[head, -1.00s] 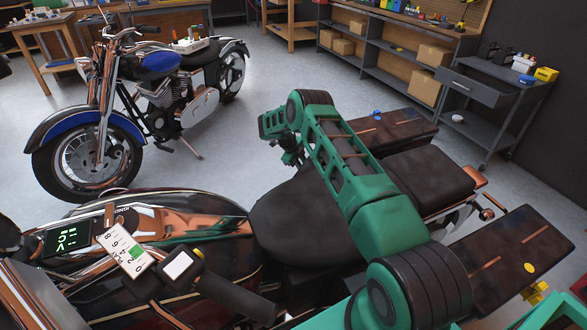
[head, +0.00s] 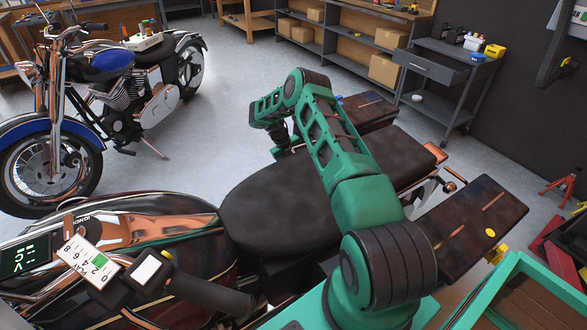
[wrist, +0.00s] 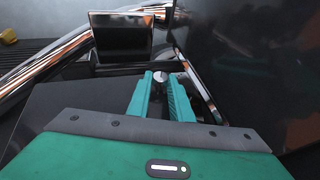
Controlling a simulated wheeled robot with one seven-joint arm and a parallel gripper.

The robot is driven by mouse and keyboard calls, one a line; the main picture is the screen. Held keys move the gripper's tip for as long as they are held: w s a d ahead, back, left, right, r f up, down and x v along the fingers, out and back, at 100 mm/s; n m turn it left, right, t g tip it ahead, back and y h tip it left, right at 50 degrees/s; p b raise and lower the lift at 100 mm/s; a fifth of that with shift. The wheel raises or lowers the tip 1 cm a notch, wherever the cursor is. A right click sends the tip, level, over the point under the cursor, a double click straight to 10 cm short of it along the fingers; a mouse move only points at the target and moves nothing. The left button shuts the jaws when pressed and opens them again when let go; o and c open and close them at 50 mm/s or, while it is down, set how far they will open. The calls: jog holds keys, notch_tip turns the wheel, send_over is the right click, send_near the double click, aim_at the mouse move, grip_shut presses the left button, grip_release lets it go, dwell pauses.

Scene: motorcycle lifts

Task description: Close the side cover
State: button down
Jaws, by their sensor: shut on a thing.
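The near motorcycle has a long black seat (head: 270,205) and a dark side box with an orange stripe on each flank, the far one (head: 365,110) and the near one (head: 480,225). My green arm reaches over the seat to its far side. In the head view its wrist points down there, and the seat hides the fingertips.
Chrome tubing (wrist: 45,70) and a dark block (wrist: 120,38) lie close ahead of the fingers. A glossy dark surface (wrist: 250,60) is close at right. A blue motorcycle (head: 110,70) stands beyond open grey floor. A grey cart (head: 440,70) stands behind.

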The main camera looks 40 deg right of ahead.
jog(key=shift+s, duration=0.15)
jog(key=c, duration=1.6)
grip_release()
jog(key=shift+r, duration=0.1)
jog(key=v, duration=1)
jog(key=shift+w+r, duration=0.25)
jog(key=shift+r, duration=0.05)
